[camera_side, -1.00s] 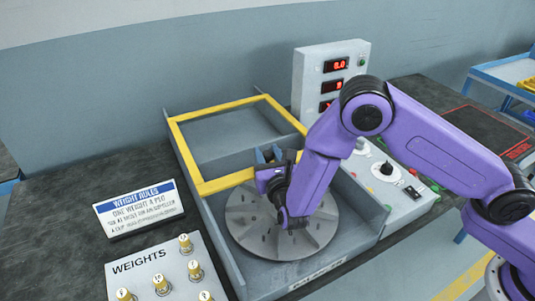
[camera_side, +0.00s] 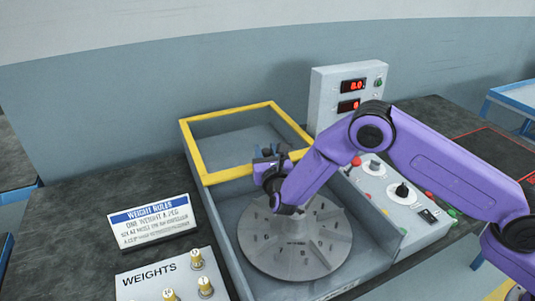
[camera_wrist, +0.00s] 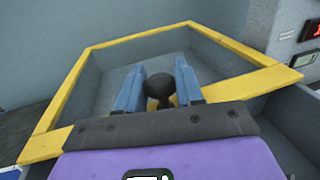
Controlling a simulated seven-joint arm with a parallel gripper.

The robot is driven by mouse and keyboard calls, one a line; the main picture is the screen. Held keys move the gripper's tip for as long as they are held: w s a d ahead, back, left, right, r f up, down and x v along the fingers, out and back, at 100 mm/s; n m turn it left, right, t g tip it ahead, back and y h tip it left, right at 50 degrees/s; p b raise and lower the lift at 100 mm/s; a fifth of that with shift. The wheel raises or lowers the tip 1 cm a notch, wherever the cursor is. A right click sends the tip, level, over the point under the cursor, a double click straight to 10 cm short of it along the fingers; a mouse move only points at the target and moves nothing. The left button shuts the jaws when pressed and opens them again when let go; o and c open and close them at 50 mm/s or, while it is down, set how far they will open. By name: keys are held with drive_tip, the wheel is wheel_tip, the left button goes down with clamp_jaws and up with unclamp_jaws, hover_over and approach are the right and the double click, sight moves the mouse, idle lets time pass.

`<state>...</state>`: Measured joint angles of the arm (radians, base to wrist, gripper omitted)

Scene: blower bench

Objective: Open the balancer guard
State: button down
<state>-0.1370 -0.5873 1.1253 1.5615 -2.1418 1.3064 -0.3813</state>
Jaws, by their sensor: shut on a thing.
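The balancer guard is a yellow-rimmed frame (camera_side: 193,151) with grey walls. It lies over the rear part of the grey balancer housing; its yellow rim (camera_wrist: 140,37) fills the upper wrist view. A black round knob (camera_wrist: 160,87) stands at the guard's front bar. My gripper (camera_wrist: 157,80) is shut on this knob, with one blue finger on each side of it. In the side view my gripper (camera_side: 268,158) is at the front bar, partly hidden by my wrist. The grey slotted disc (camera_side: 292,245) lies exposed in front of the guard.
A control box with red displays (camera_side: 340,90) stands behind right. A sloped panel with knobs and buttons (camera_side: 400,205) lies right of the housing. A weight rules sign (camera_side: 150,222) and a weights board (camera_side: 150,275) with brass weights stand left.

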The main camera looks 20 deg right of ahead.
drive_tip(key=c, duration=0.7)
unclamp_jaws()
drive_tip(key=shift+w+r, duration=0.1)
drive_tip(key=shift+r, duration=0.35)
drive_tip(key=shift+c, duration=0.2)
drive_tip(key=shift+f, duration=0.1)
drive_tip(key=shift+f, duration=0.1)
drive_tip(key=shift+s+a, duration=0.15)
drive_tip(key=shift+s, duration=0.4)
drive_tip(key=v, duration=1.6)
drive_tip(key=shift+s, duration=0.2)
